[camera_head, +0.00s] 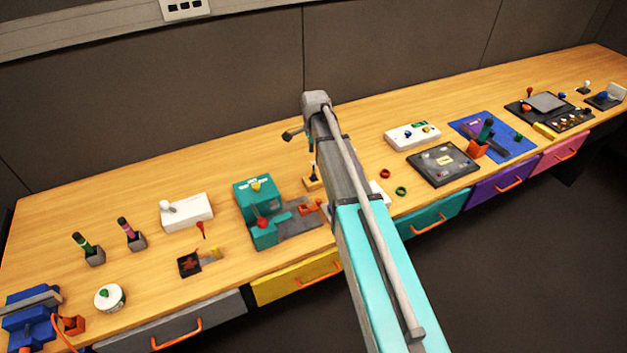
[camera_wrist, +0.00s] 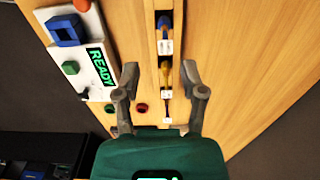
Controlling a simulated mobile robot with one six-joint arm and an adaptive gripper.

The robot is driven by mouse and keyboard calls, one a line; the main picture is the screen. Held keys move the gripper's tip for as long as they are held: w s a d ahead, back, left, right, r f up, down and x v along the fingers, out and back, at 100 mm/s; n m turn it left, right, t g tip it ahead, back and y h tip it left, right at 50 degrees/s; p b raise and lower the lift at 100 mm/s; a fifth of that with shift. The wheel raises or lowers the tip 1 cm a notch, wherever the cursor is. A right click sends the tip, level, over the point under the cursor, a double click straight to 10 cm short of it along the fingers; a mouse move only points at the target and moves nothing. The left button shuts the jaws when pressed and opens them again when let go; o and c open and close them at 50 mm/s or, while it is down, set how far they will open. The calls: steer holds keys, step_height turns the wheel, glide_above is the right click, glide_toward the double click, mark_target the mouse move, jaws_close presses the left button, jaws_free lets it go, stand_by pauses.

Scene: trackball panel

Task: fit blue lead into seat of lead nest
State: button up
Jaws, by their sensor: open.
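In the wrist view, a blue lead (camera_wrist: 163,22) lies in a narrow slot in the wooden top, with a white tag below it. A yellow-orange lead (camera_wrist: 163,72) and a dark lead (camera_wrist: 166,107) lie in the same line. My gripper (camera_wrist: 160,73) is open and empty, its fingers either side of this row, above the yellow-orange lead. The blue lead is farther up the picture. A blue square socket (camera_wrist: 66,30) sits on a white panel at left. I cannot tell which part is the lead nest's seat. In the head view my arm hides this area.
The white panel (camera_wrist: 92,48) has a READY display and green and orange buttons. A red ring (camera_wrist: 141,107) and a green ring lie nearby. In the head view, a teal machine (camera_head: 258,200) stands left of my arm and a dark tray (camera_head: 442,164) right.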

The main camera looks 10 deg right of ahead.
mark_target(313, 162)
steer(key=shift+f+b, duration=0.8)
steer(key=shift+f, duration=0.3)
steer(key=f+b, duration=0.3)
steer(key=shift+w+a+f, duration=0.1)
steer(key=shift+w+f, duration=0.05)
steer(key=shift+w, duration=0.15)
steer(key=shift+f+b, duration=0.95)
steer(key=shift+b, duration=0.1)
jaws_close()
